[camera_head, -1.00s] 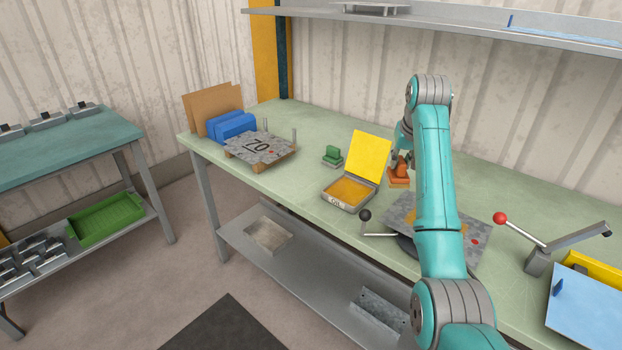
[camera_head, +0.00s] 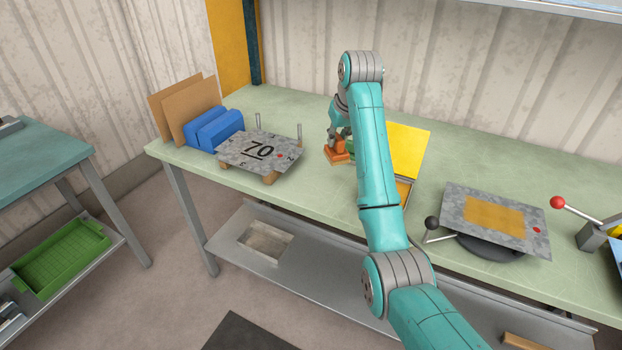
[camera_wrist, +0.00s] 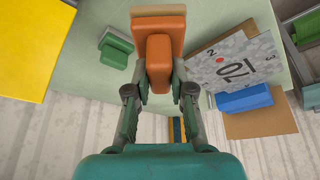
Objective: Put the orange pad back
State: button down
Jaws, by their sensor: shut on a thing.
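The orange pad (camera_head: 337,154), a flat base with a block handle, is in my gripper (camera_head: 339,135). In the wrist view the fingers of my gripper (camera_wrist: 159,89) close on both sides of the handle of the orange pad (camera_wrist: 158,48). I cannot tell whether its base touches the bench. The green pad (camera_wrist: 114,48) is beside it, apart, on the left in the wrist view. In the head view the green pad (camera_head: 351,148) is mostly hidden by my arm. The open box's yellow lid (camera_head: 409,148) shows behind my arm, which hides most of the box.
A metal plate marked 70 (camera_head: 262,150) lies on wooden supports with upright pins to the left. A plate with a yellow patch (camera_head: 494,216) and a black-knobbed lever (camera_head: 432,224) are at the right.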

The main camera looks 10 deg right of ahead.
jog(key=shift+w+a+f, duration=0.1)
jog(key=shift+w+a, duration=0.05)
jog(key=shift+a, duration=0.1)
jog(key=shift+a+f, duration=0.1)
jog(key=shift+f, duration=0.2)
notch_tip(320, 180, down, 9)
jog(key=shift+f, duration=0.1)
jog(key=shift+f, duration=0.15)
jog(key=c, duration=1)
grip_release()
